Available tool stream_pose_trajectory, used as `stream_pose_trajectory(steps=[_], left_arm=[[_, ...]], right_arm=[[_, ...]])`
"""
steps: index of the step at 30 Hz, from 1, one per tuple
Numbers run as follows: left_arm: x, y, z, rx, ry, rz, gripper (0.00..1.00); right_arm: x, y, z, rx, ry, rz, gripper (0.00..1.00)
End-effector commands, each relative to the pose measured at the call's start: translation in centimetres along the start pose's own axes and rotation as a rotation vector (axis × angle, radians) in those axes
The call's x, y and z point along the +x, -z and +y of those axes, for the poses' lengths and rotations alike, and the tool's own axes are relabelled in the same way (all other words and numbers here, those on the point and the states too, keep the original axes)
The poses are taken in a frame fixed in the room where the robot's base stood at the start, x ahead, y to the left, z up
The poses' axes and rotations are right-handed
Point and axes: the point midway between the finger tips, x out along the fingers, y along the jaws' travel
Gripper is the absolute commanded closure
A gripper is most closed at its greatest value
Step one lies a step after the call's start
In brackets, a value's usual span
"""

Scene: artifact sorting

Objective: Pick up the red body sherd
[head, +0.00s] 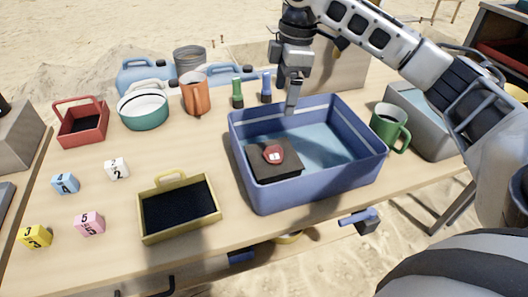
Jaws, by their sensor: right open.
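The red body sherd (273,154) is a small rounded red piece with a white label on it. It lies on a dark square pad (287,172) at the left side inside the blue bin (312,194). My right gripper (291,106) points down above the back wall of the bin, behind and above the sherd and apart from it. It is open and nothing shows between its fingers. My left gripper is not in view.
Left of the bin are a yellow tray (180,235) with a dark lining and several numbered cubes. A green mug (389,128) and a grey bin (428,135) stand to the right. Brushes, an orange pitcher (195,94) and a teal bowl (144,112) line the back.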

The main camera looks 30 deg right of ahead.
Motion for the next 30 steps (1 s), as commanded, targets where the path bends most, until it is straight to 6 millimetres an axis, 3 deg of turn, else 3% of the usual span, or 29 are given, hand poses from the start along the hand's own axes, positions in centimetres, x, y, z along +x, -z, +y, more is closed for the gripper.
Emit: stream_pose_trajectory(steps=[6,12,20,30], left_arm=[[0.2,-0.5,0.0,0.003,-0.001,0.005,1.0],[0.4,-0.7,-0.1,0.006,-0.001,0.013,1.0],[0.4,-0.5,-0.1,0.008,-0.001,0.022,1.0],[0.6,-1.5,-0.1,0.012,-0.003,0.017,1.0]], right_arm=[[4.9,0.0,-0.1,0.0,0.003,-0.003,0.17],[8.5,0.1,-0.1,0.0,0.001,-0.001,0.17],[10.3,0.1,-0.2,-0.001,0.0,0.0,0.17],[14.7,0.4,-0.8,0.0,-0.002,0.0,0.17]])
